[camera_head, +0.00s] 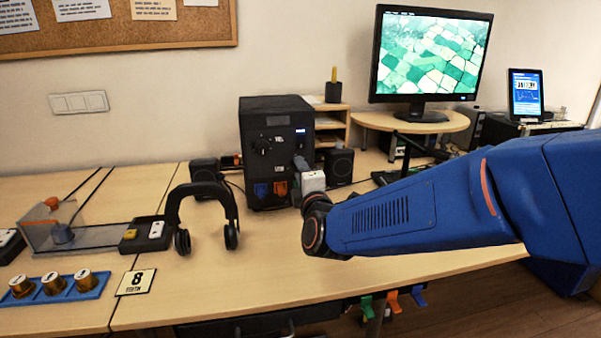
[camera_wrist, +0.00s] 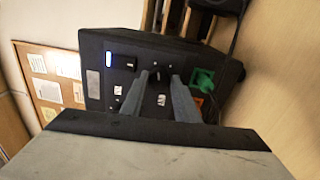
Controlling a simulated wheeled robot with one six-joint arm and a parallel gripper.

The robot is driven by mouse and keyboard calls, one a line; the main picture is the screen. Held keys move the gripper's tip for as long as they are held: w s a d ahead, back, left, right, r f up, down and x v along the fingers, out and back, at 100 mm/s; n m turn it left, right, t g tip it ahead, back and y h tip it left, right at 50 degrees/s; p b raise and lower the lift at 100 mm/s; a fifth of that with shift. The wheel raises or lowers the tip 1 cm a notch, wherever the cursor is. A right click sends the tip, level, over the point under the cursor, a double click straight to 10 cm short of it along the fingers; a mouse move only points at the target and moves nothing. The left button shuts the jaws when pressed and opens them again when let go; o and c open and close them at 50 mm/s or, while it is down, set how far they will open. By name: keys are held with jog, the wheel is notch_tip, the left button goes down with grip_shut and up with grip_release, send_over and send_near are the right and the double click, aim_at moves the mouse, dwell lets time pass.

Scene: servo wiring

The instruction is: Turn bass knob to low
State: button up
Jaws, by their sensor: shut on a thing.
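A black amplifier box (camera_head: 277,112) stands on the table in the head view, and its front panel (camera_wrist: 105,85) fills the middle of the wrist view. My gripper (camera_head: 300,163) is at the right part of that panel. In the wrist view its two grey fingers (camera_wrist: 162,82) are closed around a small dark knob (camera_wrist: 159,76), one on each side. The knob's label and pointer are too small to read, so I cannot tell its setting. Another dark knob (camera_head: 262,146) shows on the left of the panel in the head view, clear of my gripper.
Small speakers (camera_head: 339,166) flank the box. Headphones (camera_head: 203,212) stand left of my arm.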

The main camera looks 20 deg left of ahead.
jog(key=shift+n, duration=1.6)
jog(key=o, duration=1.1)
jog(key=shift+c, duration=0.2)
jog(key=v, duration=1.7)
jog(key=shift+s+d, duration=0.2)
jog(key=shift+r, duration=0.1)
